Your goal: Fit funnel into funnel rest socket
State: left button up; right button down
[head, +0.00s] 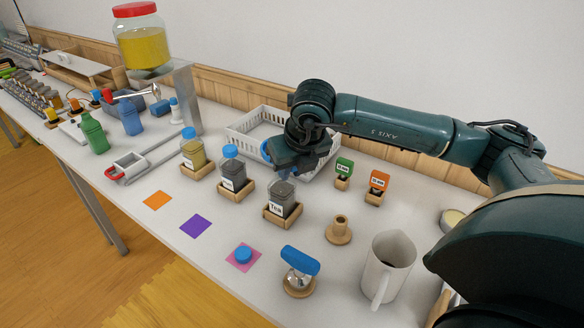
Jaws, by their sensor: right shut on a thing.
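My right gripper (283,167) hangs just above and behind the open jar of dark grains (285,199), fingers down. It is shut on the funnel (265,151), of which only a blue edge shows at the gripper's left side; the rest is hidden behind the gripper. I cannot tell whether the funnel touches the jar. The funnel rest socket (340,231), a round wooden base with a short upright collar, stands on the table right of and nearer than the jar. Its collar looks empty. My left gripper is not in view.
A blue lid (243,254) lies on a pink square. A blue-handled tool (300,262) on a wooden base and a white pitcher (387,268) stand near the socket. Two small labelled stands (376,187) are behind it. A white basket (251,122) is behind the jars.

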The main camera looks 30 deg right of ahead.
jog(key=c, duration=2)
grip_release()
grip_shut()
jog(key=shift+r, duration=0.3)
jog(key=shift+r, duration=0.1)
jog(key=shift+r+p, duration=0.55)
jog(key=shift+r, duration=0.35)
jog(key=shift+r+p, duration=1.55)
jog(key=shift+r, duration=1.6)
